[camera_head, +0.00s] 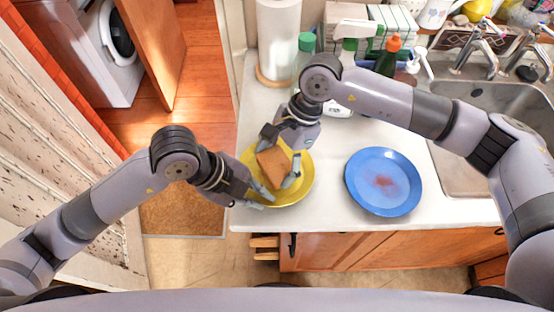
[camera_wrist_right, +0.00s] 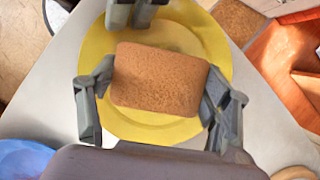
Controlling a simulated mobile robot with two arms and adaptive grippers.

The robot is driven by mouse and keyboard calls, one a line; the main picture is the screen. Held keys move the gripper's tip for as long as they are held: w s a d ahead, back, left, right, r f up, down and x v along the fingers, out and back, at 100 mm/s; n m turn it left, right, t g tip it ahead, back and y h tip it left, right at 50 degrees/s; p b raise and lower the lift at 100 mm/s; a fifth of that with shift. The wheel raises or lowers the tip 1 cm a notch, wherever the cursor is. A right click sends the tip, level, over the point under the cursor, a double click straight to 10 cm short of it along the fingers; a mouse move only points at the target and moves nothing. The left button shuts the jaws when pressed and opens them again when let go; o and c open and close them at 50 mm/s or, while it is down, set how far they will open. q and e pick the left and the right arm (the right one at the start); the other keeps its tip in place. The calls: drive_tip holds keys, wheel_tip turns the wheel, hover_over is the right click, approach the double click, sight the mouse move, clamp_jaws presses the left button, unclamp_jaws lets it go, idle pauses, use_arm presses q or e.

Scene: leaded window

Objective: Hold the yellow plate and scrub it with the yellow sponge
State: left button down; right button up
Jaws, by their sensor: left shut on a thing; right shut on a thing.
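The yellow plate (camera_head: 303,187) is at the left end of the counter, near its front edge. It also shows in the right wrist view (camera_wrist_right: 212,48). My left gripper (camera_head: 262,193) is shut on the plate's rim at its near left side, and its fingers show at the top of the right wrist view (camera_wrist_right: 131,12). My right gripper (camera_head: 280,158) is shut on the sponge (camera_head: 272,165), whose visible face looks orange-brown. In the right wrist view the sponge (camera_wrist_right: 158,78) sits between the fingers, over the plate. I cannot tell whether it touches the plate.
A blue plate (camera_head: 404,192) with a reddish stain lies to the right on the counter. A paper towel roll (camera_head: 278,45), bottles (camera_head: 387,57) and a sink (camera_head: 500,105) stand behind and to the right. The counter between the two plates is clear.

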drive_tip(key=shift+f, duration=0.7)
idle(0.3)
